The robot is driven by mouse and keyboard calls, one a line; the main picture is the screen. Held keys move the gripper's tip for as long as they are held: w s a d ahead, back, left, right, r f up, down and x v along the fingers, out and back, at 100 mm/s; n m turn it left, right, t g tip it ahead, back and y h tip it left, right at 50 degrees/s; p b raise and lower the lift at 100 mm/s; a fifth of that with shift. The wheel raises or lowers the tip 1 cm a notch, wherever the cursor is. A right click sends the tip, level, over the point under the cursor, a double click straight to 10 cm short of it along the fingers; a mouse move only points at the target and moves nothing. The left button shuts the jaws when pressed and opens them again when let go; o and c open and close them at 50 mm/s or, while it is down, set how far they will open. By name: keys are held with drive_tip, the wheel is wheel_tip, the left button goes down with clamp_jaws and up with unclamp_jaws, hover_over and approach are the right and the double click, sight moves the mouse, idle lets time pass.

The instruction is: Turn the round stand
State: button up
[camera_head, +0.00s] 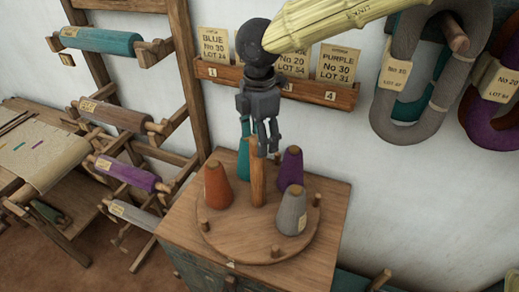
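The round stand (238,242) is a wooden disc with short pegs around its rim and a tall post (257,180) at its middle. It carries an orange cone (218,186) at left, a teal cone (243,158) at the back, a purple cone (290,168) at right and a grey cone (291,212) at front right. My gripper (262,142) points down at the top of the post, with dark fingers overlapping it in the picture. I cannot tell whether they touch or grip the post. The teal cone is partly hidden.
The stand sits on a wooden cabinet (330,222). A label rack (345,96) hangs on the wall behind. Grey and purple yarn hanks hang at upper right. A wooden frame with wrapped rollers (125,172) stands at left, beside a cloth-covered loom (40,155).

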sight(258, 177)
drive_tip(key=shift+s+a+f+p, duration=0.1)
drive_tip(key=shift+s+f+p, duration=0.15)
drive_tip(key=shift+f, duration=0.35)
drive_tip(key=shift+s+f+p, duration=0.2)
drive_tip(key=shift+f, duration=0.4)
drive_tip(key=f, duration=0.2)
drive_tip(key=w+f+p, duration=0.1)
drive_tip(key=f, duration=0.2)
drive_tip(key=shift+w, duration=0.1)
drive_tip(key=shift+w+f, duration=0.35)
drive_tip(key=shift+w, duration=0.15)
drive_tip(key=shift+c, duration=0.2)
drive_tip(key=shift+s+r, duration=0.2)
drive_tip(key=c, duration=0.7)
clamp_jaws()
